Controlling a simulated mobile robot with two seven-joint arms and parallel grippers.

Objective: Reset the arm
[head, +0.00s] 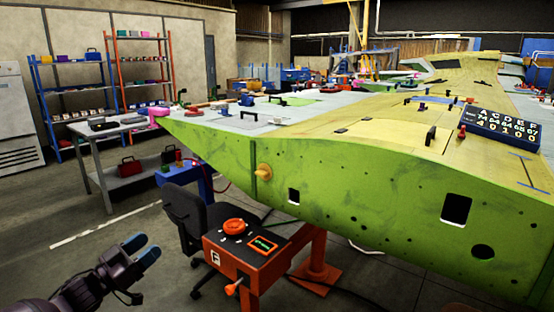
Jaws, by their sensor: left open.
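My left gripper (142,250) shows at the lower left of the head view, at the end of my dark arm. Its two blue-grey fingertips are apart, and I see nothing between them. It is over the floor, to the left of the orange control box (262,250) and clear of it. My right gripper is not in view.
A large green wing panel (350,190) fills the right side, with a yellow top holding tools and a dark blue number board (500,128). A black chair (190,218) stands behind the control box. A grey workbench (105,128) and shelves (145,62) stand at left. Floor at left is clear.

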